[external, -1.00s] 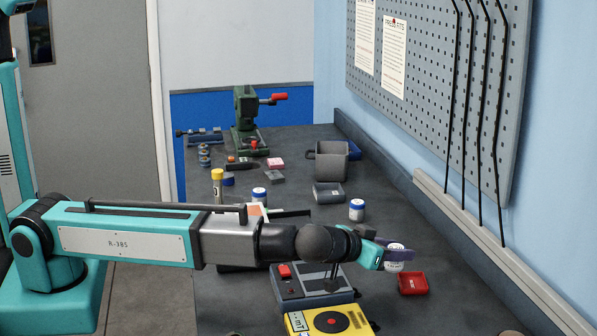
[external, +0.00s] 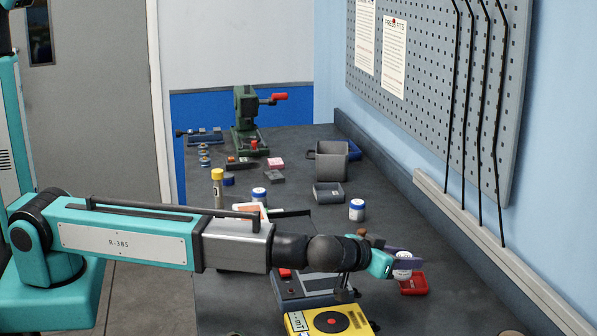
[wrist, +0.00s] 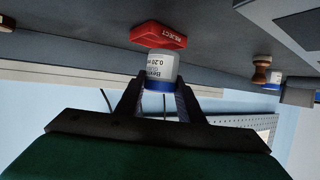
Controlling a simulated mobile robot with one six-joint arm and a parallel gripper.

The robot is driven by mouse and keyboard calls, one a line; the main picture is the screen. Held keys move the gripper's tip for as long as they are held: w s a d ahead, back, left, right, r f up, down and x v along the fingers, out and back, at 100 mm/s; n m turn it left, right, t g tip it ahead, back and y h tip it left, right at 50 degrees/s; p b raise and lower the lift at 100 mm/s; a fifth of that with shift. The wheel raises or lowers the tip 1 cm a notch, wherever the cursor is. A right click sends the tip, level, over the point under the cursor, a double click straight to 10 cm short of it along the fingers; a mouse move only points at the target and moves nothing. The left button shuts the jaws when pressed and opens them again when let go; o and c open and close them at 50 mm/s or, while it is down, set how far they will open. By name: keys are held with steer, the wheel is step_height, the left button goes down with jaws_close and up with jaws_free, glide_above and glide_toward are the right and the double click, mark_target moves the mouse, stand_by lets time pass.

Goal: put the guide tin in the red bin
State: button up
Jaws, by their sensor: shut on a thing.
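My gripper (external: 404,262) is shut on a white tin with a blue band (external: 402,273), which also shows between the fingers in the wrist view (wrist: 160,66). Its small label carries print with "0.20"; I cannot read the word "guide" on it. The red bin (external: 414,287) is on the bench at the right, and the tin overlaps its left part in the external view. In the wrist view the red bin (wrist: 157,36), lettered "REJECT", appears just beyond the tin. I cannot tell whether tin and bin touch.
A yellow unit with a dark dial (external: 330,322) and a grey unit (external: 290,290) stand left of the bin. Other blue-lidded white tins (external: 357,211) stand farther back. A grey mug (external: 331,163) and green press (external: 246,110) are at the back. The bench right of the bin is clear.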

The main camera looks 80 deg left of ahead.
steer(key=shift+f, duration=0.75)
steer(key=shift+f, duration=0.15)
steer(key=o, duration=1.1)
steer(key=shift+r, duration=0.25)
steer(key=shift+s+d, duration=0.15)
steer(key=shift+s, duration=0.25)
steer(key=b+v, duration=0.2)
steer(key=v, duration=0.9)
steer(key=shift+d+r+b, duration=0.1)
steer(key=shift+b, duration=0.2)
